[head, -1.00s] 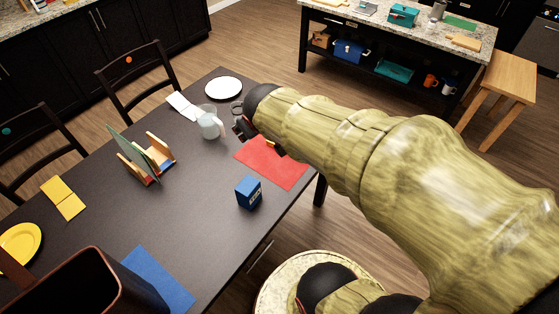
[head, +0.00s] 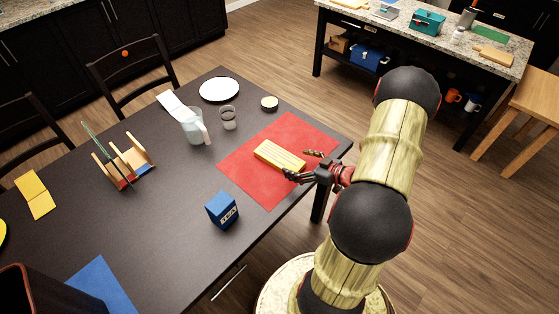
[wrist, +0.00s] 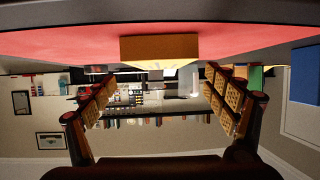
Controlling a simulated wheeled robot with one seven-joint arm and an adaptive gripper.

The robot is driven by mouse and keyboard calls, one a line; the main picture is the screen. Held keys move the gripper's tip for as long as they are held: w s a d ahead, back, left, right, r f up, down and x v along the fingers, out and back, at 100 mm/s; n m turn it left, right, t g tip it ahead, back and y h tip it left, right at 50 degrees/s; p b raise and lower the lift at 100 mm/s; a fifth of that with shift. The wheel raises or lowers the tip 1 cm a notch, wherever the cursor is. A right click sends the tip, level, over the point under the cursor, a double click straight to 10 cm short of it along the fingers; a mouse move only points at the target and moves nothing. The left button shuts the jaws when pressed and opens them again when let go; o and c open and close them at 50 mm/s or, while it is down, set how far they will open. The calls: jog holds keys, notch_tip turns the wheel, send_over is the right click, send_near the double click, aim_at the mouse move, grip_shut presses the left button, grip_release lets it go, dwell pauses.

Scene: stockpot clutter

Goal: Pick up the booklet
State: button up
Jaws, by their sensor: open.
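A thick yellow slab (head: 278,155), which seems to be the booklet, lies flat on the red mat (head: 250,187). My gripper (head: 303,166) is open at the slab's right end, with its fingers spread. In the wrist view the slab (wrist: 158,48) is just beyond the open fingers (wrist: 160,80), centred between them, on the mat (wrist: 60,43). Nothing is held. I cannot tell whether a fingertip touches the slab.
A pitcher (head: 194,126), a glass (head: 228,117), a small jar (head: 269,103) and a white plate (head: 219,89) stand further back. A rack (head: 125,166) is left. The table's right edge is near my gripper.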

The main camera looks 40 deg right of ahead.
aim_at(280, 157)
jog(key=b+x, duration=0.1)
jog(key=x, duration=0.1)
jog(key=b+x, duration=0.1)
jog(key=x, duration=0.2)
jog(key=b+x, duration=0.1)
jog(key=x, duration=0.1)
jog(key=shift+w+a+r, duration=0.1)
jog(key=shift+w+r, duration=0.1)
jog(key=shift+w, duration=0.1)
jog(key=shift+c, duration=0.2)
jog(key=c, duration=1.3)
jog(key=shift+r, duration=0.1)
jog(key=shift+c, duration=0.2)
